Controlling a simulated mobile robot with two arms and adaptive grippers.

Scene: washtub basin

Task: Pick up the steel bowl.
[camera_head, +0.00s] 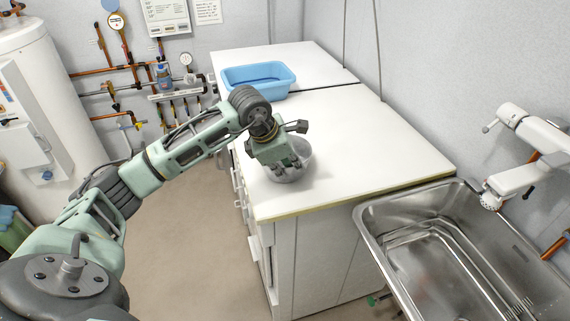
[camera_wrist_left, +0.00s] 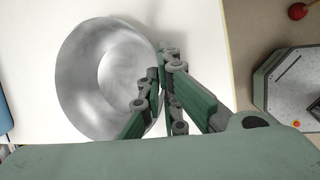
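The steel bowl (camera_head: 304,155) is at the near part of the white countertop in the head view, partly covered by my left gripper (camera_head: 287,170). In the left wrist view the bowl (camera_wrist_left: 88,85) fills the left middle, with its open side facing the camera. The fingers of my left gripper (camera_wrist_left: 161,72) come together at the bowl's right edge, one on the inner side and one on the outer side of its wall. They look closed on that wall. I cannot tell whether the bowl's base touches the countertop. My right gripper is not in view.
The white countertop (camera_head: 360,135) is clear around the bowl. A blue tub (camera_head: 258,80) stands farther back on it. A steel sink (camera_head: 440,225) with a white faucet unit (camera_head: 530,150) is at the right. A water heater (camera_head: 40,80) and pipes are at the left.

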